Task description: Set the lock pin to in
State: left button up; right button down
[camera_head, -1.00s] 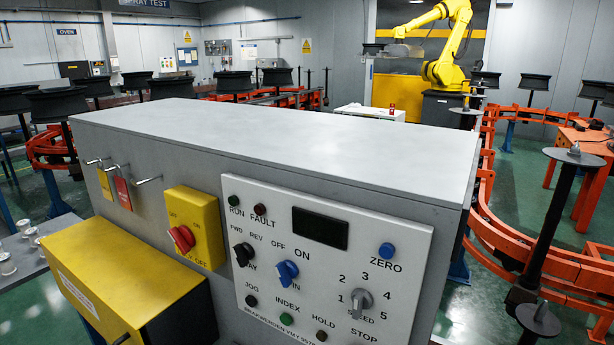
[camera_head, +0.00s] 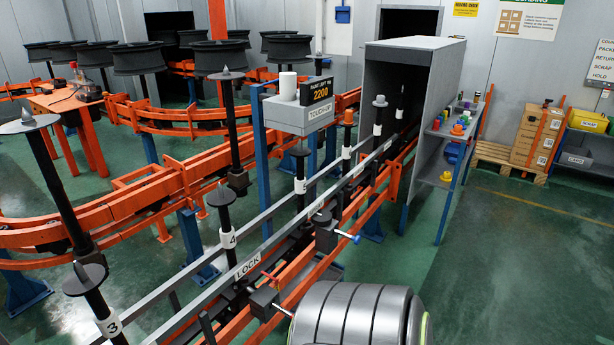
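Neither of my grippers is in view.
Spindles numbered 3 (camera_head: 111,325) and 4 (camera_head: 228,238) stand along the line. A grey booth (camera_head: 418,48) and side shelf (camera_head: 448,133) stand behind. A large grey ribbed shape (camera_head: 350,318) fills the bottom middle. The green floor (camera_head: 520,260) at right is clear.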

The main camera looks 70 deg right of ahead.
aim_at(279, 309)
jog(key=z, duration=2.25)
